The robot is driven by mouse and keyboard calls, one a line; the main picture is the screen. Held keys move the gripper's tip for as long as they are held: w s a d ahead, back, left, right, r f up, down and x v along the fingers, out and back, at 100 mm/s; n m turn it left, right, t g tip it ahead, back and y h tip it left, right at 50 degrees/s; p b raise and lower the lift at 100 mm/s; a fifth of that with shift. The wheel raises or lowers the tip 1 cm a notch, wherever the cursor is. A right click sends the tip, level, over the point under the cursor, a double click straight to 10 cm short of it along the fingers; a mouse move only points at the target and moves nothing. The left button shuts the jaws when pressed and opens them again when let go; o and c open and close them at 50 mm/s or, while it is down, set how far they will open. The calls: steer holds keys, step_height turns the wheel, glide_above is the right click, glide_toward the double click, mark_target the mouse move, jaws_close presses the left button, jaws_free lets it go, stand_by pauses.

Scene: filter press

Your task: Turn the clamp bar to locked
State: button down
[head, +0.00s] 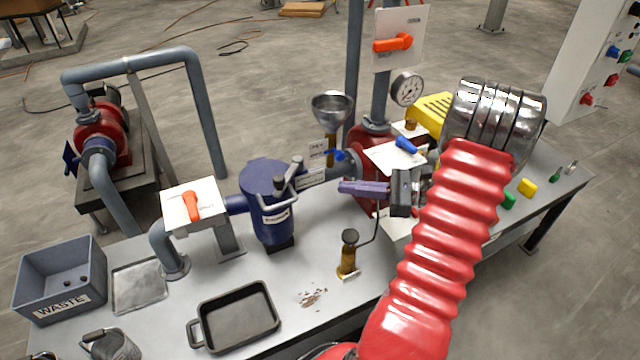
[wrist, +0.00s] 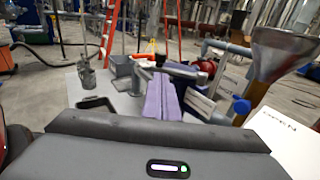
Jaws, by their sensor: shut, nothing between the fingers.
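The blue filter housing (head: 268,215) stands on the bench near the middle of the head view. A grey metal clamp bar (head: 280,198) with an upright dark-ended post lies across its lid. My gripper (head: 345,187) is to the right of the housing, its purple fingers pointing left toward the bar, with a gap between. The fingers are shut and empty. The wrist view shows the purple fingers (wrist: 161,95) side by side at the centre.
A funnel (head: 332,108) stands behind the gripper, and a small brass bottle (head: 348,258) in front. An orange-handled valve (head: 192,207) is left of the housing. A black tray (head: 238,318) and grey waste bin (head: 60,280) occupy the front left.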

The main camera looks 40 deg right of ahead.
steer(key=x, duration=1.3)
steer(key=shift+w+a, duration=0.25)
steer(key=shift+w, duration=0.05)
steer(key=shift+a, duration=0.1)
